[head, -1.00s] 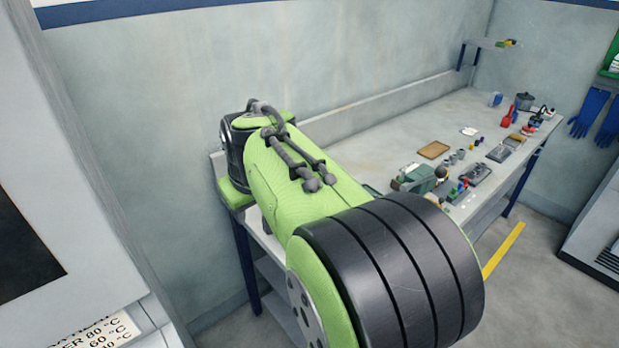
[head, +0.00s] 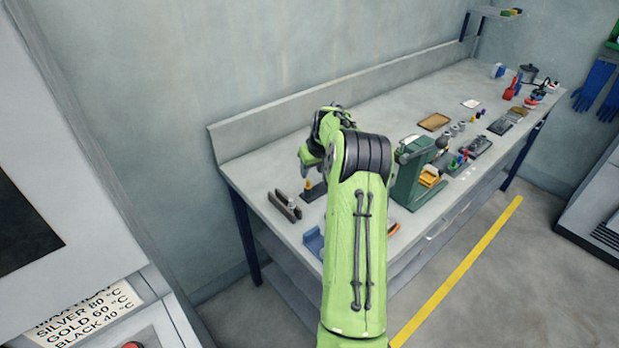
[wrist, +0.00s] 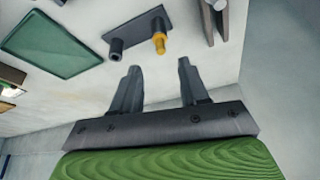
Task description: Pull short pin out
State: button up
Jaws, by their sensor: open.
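A dark plate (wrist: 138,34) on the bench carries two upright pins, a dark grey one (wrist: 116,46) and a yellow one with a dark top (wrist: 158,42). The dark grey one looks shorter, but I cannot tell for sure which is the short pin. In the head view the plate with the yellow pin (head: 308,184) shows left of my arm; the dark pin cannot be made out. My gripper (wrist: 159,65) is open and empty, its fingers pointing toward the plate, apart from both pins. In the head view my fingers are mostly hidden by my wrist.
A dark slotted block (head: 284,206) stands left of the plate, and a blue item (head: 313,240) lies near the front edge. A green machine (head: 412,178) stands right of my arm.

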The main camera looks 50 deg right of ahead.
aim_at(308, 180)
jog(key=x, duration=0.6)
jog(key=shift+w+f, duration=0.15)
jog(key=shift+f, duration=0.15)
jog(key=shift+c, duration=0.2)
grip_shut()
jog(key=c, duration=0.6)
grip_release()
grip_shut()
jog(key=shift+r, duration=0.1)
jog(key=shift+d+r+n+y+p, duration=0.15)
jog(key=shift+n+y+p, duration=0.55)
jog(key=shift+n, duration=0.8)
